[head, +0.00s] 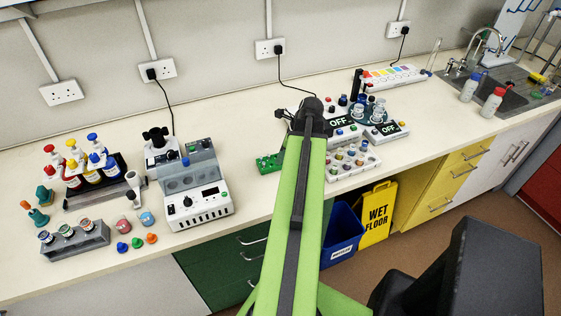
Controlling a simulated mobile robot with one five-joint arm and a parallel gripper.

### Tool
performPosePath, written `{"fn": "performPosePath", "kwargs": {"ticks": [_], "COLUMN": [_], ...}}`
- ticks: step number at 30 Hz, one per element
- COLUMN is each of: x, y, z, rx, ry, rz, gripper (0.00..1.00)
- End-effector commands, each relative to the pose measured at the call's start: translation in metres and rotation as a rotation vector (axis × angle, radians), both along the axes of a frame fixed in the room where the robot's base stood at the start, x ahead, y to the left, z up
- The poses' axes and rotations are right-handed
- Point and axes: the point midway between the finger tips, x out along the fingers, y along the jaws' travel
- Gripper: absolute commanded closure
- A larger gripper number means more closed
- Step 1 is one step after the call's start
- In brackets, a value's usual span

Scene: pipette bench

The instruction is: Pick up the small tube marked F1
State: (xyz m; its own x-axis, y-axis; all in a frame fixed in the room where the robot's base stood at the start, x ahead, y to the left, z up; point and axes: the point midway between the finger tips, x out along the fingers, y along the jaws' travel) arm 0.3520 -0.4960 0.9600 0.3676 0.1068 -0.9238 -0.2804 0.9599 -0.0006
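No marking F1 can be read from here, so I cannot tell which tube bears it. Several small tubes with coloured caps stand in a white rack (341,177) just right of my arm's end. More small vessels stand on a round dark teal holder (384,116) behind it. A grey rack (91,243) at the far left holds a few wider capped tubes. My gripper (312,107) is at the far end of my green arm, over the bench beside the white rack. It is dark and small, and its fingers cannot be made out.
A white machine (200,205) with a clear cover stands left of my arm. A green block (268,164) lies close to the arm. Two devices read OFF (338,122). Loose caps (137,242) lie front left. A sink (515,95) is at the right. A yellow wet-floor sign (377,213) stands below.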

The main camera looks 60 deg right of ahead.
Motion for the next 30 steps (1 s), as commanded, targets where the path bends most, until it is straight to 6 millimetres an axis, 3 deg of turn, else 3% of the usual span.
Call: {"fn": "performPosePath", "kwargs": {"ticks": [19, 30], "x": [0.000, -0.004], "y": [0.000, -0.004], "z": [0.003, 0.053], "rx": [0.000, 0.000], "ry": [0.000, 0.000], "rz": [-0.001, -0.003], "gripper": [1.00, 1.00]}}
